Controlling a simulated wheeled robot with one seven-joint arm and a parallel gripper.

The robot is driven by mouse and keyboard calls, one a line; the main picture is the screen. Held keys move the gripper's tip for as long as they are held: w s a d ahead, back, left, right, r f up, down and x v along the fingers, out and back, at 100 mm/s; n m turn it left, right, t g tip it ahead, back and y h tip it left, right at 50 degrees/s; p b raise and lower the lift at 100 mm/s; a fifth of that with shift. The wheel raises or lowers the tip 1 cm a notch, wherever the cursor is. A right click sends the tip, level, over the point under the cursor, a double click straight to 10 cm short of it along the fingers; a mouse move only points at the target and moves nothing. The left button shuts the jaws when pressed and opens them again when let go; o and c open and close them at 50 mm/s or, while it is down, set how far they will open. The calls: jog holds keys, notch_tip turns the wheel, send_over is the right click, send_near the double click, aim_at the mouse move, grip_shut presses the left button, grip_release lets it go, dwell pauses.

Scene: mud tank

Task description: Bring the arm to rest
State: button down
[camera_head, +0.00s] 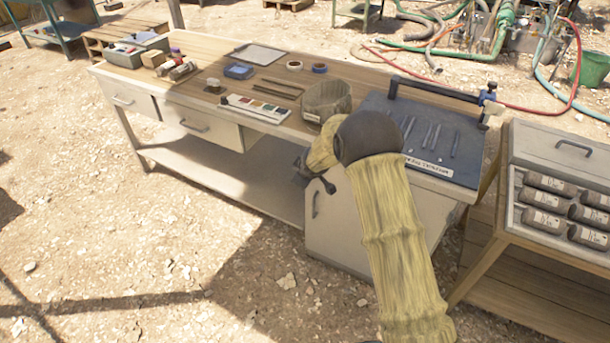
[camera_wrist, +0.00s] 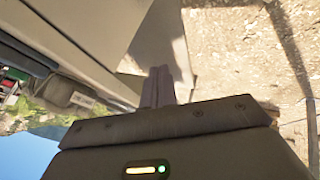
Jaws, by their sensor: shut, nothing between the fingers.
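My arm (camera_head: 395,220), in a tan fabric sleeve, reaches up from the bottom of the head view and bends at a dark joint. My gripper (camera_head: 308,176) is at its end, in front of the workbench (camera_head: 225,180) and below the level of its top. It is small and partly hidden by the sleeve there. In the wrist view my gripper's two fingers (camera_wrist: 159,75) lie together, shut and empty. A pale bench surface shows close to them on the left, and sunlit ground on the right.
A rack of labelled cylinders (camera_head: 545,200) stands at right. Open gravel ground (camera_head: 180,250) lies at front left.

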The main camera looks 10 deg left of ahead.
jog(key=shift+s+a, duration=0.1)
dwell(0.3)
jog(key=s+d+r+m+g+h+p, duration=0.15)
jog(key=s+d+r+m+p, duration=0.45)
jog(key=s+d+r, duration=0.7)
jog(key=s+d+r+m+g+p, duration=0.1)
jog(key=s+d+r+m, duration=0.1)
jog(key=s, duration=0.5)
jog(key=s+d+r+m+h+p, duration=0.1)
jog(key=s+d+r+m+p, duration=0.1)
jog(key=s+d+r, duration=0.3)
jog(key=s+d+r+m+g+p, duration=0.1)
jog(key=s+d+r+m, duration=0.2)
jog(key=s, duration=0.6)
jog(key=shift+s+d+r+g+p, duration=0.3)
jog(key=shift+s+d+r+g, duration=0.05)
jog(key=shift+d+r, duration=0.15)
